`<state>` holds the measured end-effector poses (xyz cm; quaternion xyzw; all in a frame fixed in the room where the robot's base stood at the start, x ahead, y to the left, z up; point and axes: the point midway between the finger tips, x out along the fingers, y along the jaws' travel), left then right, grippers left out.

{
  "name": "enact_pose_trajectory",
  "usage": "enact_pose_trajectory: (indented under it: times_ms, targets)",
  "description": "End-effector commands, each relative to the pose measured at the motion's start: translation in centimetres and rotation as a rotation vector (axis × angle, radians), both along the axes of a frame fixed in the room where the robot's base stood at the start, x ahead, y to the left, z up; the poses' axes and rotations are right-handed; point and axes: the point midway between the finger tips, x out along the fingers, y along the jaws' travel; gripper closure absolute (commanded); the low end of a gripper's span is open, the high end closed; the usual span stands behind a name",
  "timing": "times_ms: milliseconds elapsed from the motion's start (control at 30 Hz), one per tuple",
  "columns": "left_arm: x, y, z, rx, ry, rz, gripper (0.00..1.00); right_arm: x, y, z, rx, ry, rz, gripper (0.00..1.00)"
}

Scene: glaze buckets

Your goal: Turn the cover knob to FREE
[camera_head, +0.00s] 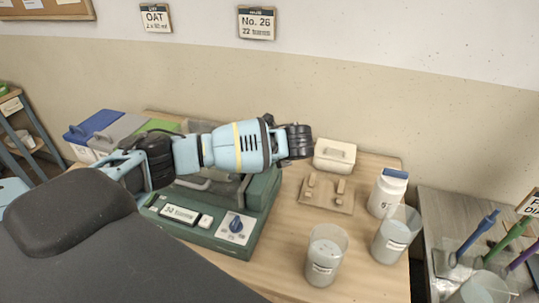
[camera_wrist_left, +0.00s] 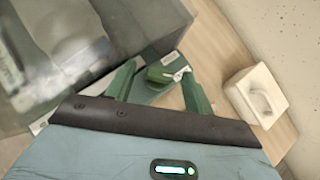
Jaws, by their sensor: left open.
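The green weighing scale (camera_head: 260,195) stands on the wooden table, with a blue knob on a white dial plate (camera_head: 236,225) at its front right. The dial's markings are too small to read. My left arm crosses above the scale; its fingertips cannot be made out in the head view. In the left wrist view my left gripper (camera_wrist_left: 158,68) is open, its green fingers apart. A small green part with a pale, red-marked end (camera_wrist_left: 165,73) shows between them; I cannot tell if they touch it. A grey see-through cover (camera_wrist_left: 85,50) lies left of the fingers. My right gripper is not in view.
A white lidded box (camera_head: 335,155), also in the left wrist view (camera_wrist_left: 257,95), stands right of the scale.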

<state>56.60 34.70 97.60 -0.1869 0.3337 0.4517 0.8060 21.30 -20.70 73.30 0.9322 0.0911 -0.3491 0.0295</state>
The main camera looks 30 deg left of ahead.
Motion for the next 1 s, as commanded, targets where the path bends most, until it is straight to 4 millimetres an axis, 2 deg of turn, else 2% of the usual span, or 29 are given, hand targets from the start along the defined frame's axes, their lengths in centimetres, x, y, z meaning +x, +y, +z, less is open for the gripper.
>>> enact_pose_trajectory:
  times_ms: [333,667,1000]
  targets:
    - [0.15,0.28,-0.36,0.000,0.000,0.000,0.47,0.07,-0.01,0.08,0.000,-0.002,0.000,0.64]
    - [0.14,0.27,-0.35,-0.001,0.001,0.000,0.90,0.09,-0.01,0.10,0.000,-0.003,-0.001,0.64]
    - [0.24,0.22,-0.35,-0.001,0.000,0.048,0.92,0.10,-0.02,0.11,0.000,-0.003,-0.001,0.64]
